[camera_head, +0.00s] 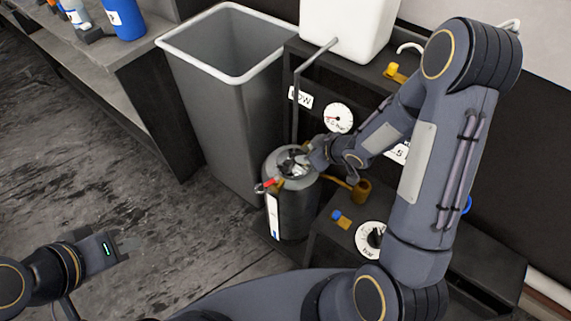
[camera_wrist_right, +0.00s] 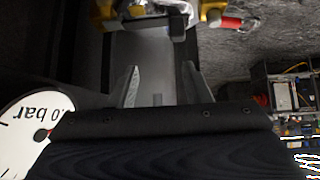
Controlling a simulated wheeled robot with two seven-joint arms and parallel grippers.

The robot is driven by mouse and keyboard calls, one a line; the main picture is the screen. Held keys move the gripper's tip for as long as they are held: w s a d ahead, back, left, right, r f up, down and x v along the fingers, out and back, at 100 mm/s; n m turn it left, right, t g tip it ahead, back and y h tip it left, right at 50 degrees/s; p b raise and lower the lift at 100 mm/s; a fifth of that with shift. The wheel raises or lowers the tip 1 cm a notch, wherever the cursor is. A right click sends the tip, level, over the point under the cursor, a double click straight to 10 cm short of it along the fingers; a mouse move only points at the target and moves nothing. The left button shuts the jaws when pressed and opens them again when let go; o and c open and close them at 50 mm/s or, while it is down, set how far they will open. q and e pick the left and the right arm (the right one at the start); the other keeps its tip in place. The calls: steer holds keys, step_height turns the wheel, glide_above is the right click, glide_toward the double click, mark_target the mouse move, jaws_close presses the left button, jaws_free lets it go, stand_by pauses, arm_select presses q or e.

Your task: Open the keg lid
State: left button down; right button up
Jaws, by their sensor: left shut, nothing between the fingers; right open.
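The dark grey keg (camera_head: 292,212) stands upright on the floor beside the machine, with a white label strip on its side. Its lid (camera_head: 292,162) is on top, partly covered by my right gripper (camera_head: 308,157). A red-tipped lever (camera_head: 268,184) and brass fittings sit at the keg's rim. In the right wrist view my right gripper (camera_wrist_right: 158,85) is open, with nothing between its fingers. Metal and brass lid hardware (camera_wrist_right: 145,12) lies just beyond the fingertips, cut off by the top edge. My left gripper (camera_head: 122,249) is shut and empty, far left of the keg.
A tall grey bin (camera_head: 235,110) stands behind the keg. The black machine with a white pressure gauge (camera_head: 338,118) is close at the right, and a second gauge (camera_head: 371,238) is nearer. A shelf (camera_head: 130,50) with bottles is at upper left. Floor left of the keg is clear.

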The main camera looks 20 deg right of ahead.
mark_target(287, 162)
steer(key=a+f, duration=0.1)
steer(key=a+f+n+y, duration=0.1)
steer(key=f, duration=0.1)
steer(key=shift+a, duration=0.25)
steer(key=x, duration=0.7)
steer(key=shift+s+f+b, duration=0.1)
steer(key=shift+b, duration=0.3)
steer(key=shift+c, duration=0.2)
jaws_close()
